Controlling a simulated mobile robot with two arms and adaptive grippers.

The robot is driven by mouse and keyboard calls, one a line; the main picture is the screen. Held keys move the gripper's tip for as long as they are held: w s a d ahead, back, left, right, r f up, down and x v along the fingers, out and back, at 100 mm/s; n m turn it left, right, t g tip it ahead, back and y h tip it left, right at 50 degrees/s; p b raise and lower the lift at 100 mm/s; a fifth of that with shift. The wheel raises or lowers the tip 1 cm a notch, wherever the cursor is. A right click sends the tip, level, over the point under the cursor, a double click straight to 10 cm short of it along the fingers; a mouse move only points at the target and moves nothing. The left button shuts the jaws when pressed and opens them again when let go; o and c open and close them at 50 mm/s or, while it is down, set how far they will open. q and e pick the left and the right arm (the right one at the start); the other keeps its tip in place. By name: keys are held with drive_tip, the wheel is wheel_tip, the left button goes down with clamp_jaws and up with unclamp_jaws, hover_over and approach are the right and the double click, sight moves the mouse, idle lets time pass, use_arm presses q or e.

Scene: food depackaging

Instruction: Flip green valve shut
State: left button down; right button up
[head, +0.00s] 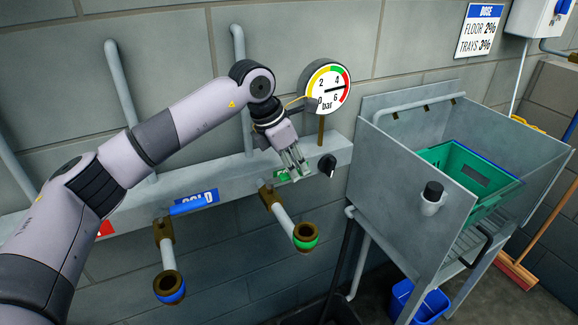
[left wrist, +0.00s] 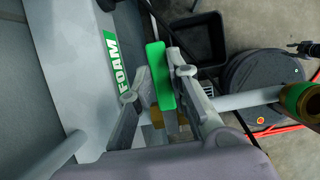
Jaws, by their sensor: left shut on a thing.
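The green valve handle (left wrist: 157,75) shows in the left wrist view as a flat bright green lever above a brass valve body (left wrist: 156,118). It points up the picture, while the outlet pipe (left wrist: 245,99) runs right, so the two lie crosswise there. My left gripper (head: 299,172) is at the wall beam by the foam outlet, its fingers on both sides of the lever and shut on it. In the head view the fingers largely hide the lever. The foam outlet ends in a brass nozzle with a green ring (head: 305,238). My right gripper is out of view.
The blue valve handle (head: 194,205) and its blue-ringed outlet (head: 169,287) are to the left. A pressure gauge (head: 326,86) and a black knob (head: 327,165) are close to my gripper. A metal sink (head: 410,165) with a green crate (head: 447,163) stands right.

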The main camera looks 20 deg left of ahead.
use_arm(q)
drive_tip(key=shift+w+r, duration=0.1)
drive_tip(key=shift+r, duration=0.05)
drive_tip(key=c, duration=1.5)
unclamp_jaws()
drive_tip(key=v, duration=1.2)
